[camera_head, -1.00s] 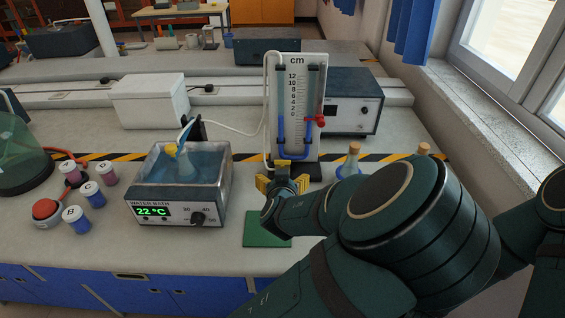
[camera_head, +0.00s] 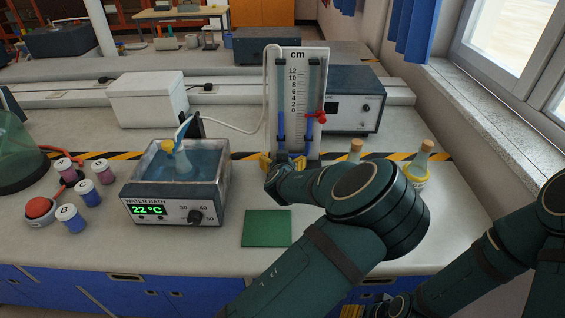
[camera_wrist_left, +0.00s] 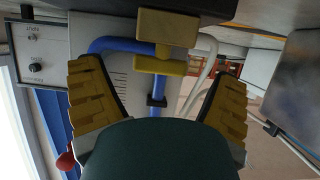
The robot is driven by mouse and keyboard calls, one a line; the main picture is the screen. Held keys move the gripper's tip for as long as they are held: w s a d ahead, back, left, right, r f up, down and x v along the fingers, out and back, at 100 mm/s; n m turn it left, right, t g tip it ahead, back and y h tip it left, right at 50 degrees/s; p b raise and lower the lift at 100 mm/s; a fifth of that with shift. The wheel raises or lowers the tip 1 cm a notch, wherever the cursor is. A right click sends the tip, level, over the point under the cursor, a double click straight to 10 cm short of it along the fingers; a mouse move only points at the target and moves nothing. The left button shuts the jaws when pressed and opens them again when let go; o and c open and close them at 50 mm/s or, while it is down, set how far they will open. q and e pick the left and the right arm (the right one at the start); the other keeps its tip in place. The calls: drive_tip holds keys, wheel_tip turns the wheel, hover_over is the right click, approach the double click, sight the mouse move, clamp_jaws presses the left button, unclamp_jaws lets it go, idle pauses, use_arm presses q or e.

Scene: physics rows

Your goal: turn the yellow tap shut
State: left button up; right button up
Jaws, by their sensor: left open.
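The yellow tap (camera_wrist_left: 160,66) sits on the blue tube of the manometer (camera_head: 297,75). In the left wrist view it shows as a yellow bar across the tube, with a larger yellow block (camera_wrist_left: 168,27) beside it. My left gripper (camera_head: 282,163) is at the foot of the manometer. Its two yellow ridged fingers are open and stand wide on either side of the tap, with gaps showing. In the head view my wrist hides most of the tap. My right gripper (camera_head: 352,311) is low at the bottom edge, mostly cut off.
A red valve (camera_head: 320,117) is on the manometer's right side. The water bath (camera_head: 140,192) stands left, a grey instrument (camera_head: 352,105) behind. Corked flasks (camera_head: 419,165) stand right of my left arm. The green mat (camera_head: 267,228) is bare.

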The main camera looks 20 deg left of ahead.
use_arm(q)
drive_tip(key=shift+w+a+f, duration=0.1)
drive_tip(key=shift+w+f, duration=0.05)
drive_tip(key=shift+w, duration=0.2)
drive_tip(key=shift+c, duration=0.3)
drive_tip(key=shift+s, duration=0.1)
drive_tip(key=c, duration=1.2)
drive_tip(key=shift+a+h, duration=0.1)
drive_tip(key=shift+h, duration=0.3)
drive_tip(key=m+h, duration=0.3)
drive_tip(key=shift+a+r+t, duration=0.25)
drive_tip(key=shift+a+t, duration=0.05)
drive_tip(key=shift+a, duration=0.05)
drive_tip(key=m+h, duration=0.3)
drive_tip(key=shift+h, duration=0.4)
drive_tip(key=shift+m+g+h+p, duration=0.3)
drive_tip(key=shift+m+g, duration=0.1)
drive_tip(key=shift+m, duration=0.2)
drive_tip(key=shift+h, duration=0.3)
